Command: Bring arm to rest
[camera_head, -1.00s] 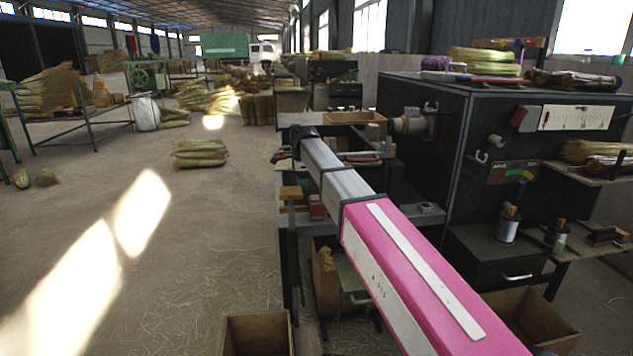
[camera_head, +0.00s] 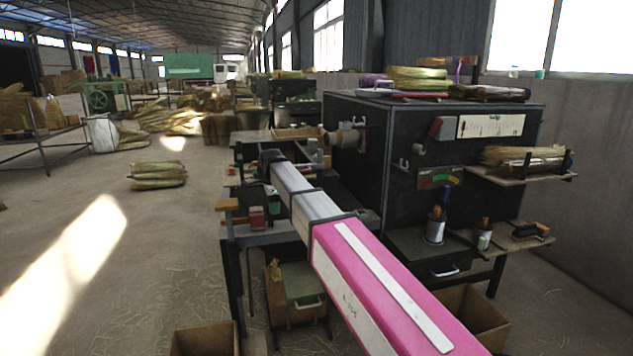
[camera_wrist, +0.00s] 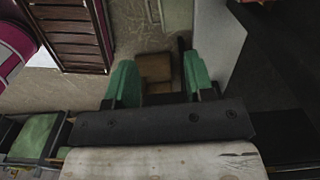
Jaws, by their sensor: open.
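My arm, pink and grey, reaches forward from the lower right of the head view over the workbench (camera_head: 285,236) beside the black machine cabinet (camera_head: 362,150). Its far end is near the bench's left part, and the fingers cannot be made out clearly there. In the wrist view my gripper (camera_wrist: 160,80) shows two green fingertips set wide apart, open, with nothing between them. A brown box (camera_wrist: 155,68) appears beyond the gap, lower down on the floor.
An open cardboard box (camera_head: 205,340) stands at the front, another box (camera_head: 470,312) right of my arm. Straw bundles (camera_head: 158,175) lie on the floor at left. The left floor is largely clear.

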